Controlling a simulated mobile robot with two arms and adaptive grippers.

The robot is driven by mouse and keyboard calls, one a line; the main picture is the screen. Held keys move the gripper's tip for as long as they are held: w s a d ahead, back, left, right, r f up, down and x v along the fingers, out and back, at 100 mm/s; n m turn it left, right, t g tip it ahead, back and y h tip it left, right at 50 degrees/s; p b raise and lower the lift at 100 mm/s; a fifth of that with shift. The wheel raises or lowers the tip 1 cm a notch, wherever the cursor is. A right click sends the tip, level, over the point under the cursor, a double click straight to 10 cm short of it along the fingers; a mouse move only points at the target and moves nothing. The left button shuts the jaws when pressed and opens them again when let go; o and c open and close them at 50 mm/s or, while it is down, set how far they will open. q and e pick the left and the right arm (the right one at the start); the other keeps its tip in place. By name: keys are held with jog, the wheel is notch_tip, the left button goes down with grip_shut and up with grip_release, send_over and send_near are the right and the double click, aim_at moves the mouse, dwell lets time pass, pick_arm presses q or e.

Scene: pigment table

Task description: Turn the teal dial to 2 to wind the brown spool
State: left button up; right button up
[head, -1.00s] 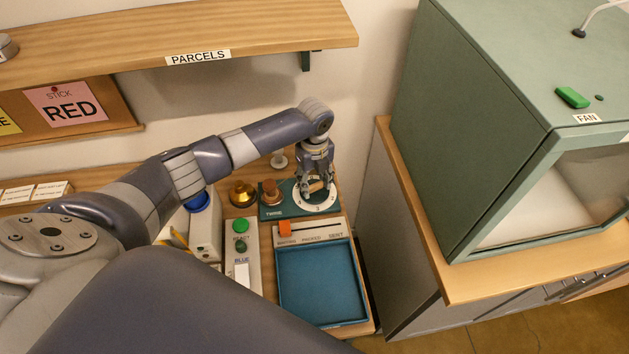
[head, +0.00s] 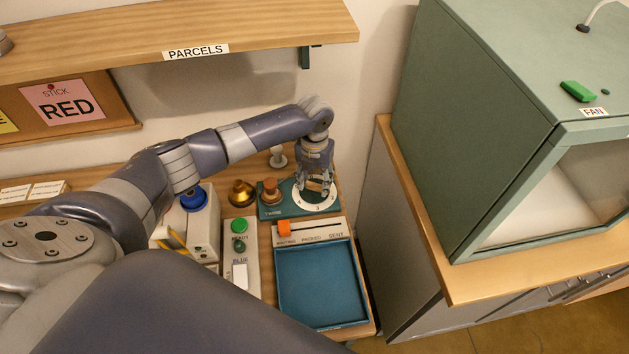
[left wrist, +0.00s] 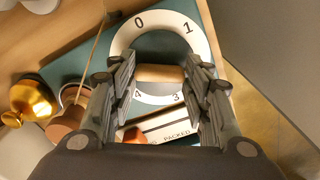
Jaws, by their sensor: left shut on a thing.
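The teal dial base (head: 268,211), labelled TWINE, sits at the back right of the work table. Its white number ring (left wrist: 127,35) shows 0, 1, 3 and 4 in the left wrist view; the 2 is hidden by a finger. A wooden bar handle (left wrist: 161,73) lies across the ring's middle. My left gripper (head: 316,190) reaches down over the dial and is shut on this handle; its fingers (left wrist: 161,82) stand at the bar's two ends. The brown spool (head: 270,188) stands left of the ring, with twine running from it in the left wrist view (left wrist: 66,124). My right gripper is not in view.
A brass knob (head: 241,193) stands left of the spool and a white post (head: 278,157) behind it. In front are a blue tray (head: 320,285), an orange slider (head: 284,229) and a green button (head: 239,225). A green fan cabinet (head: 480,130) stands to the right.

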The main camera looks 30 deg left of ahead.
pick_arm(q)
jog(key=shift+m, duration=0.5)
jog(key=o, duration=1.1)
jog(key=shift+c, duration=0.2)
notch_tip(320, 180, up, 8)
jog(key=shift+f, duration=0.25)
jog(key=shift+s+f, duration=0.1)
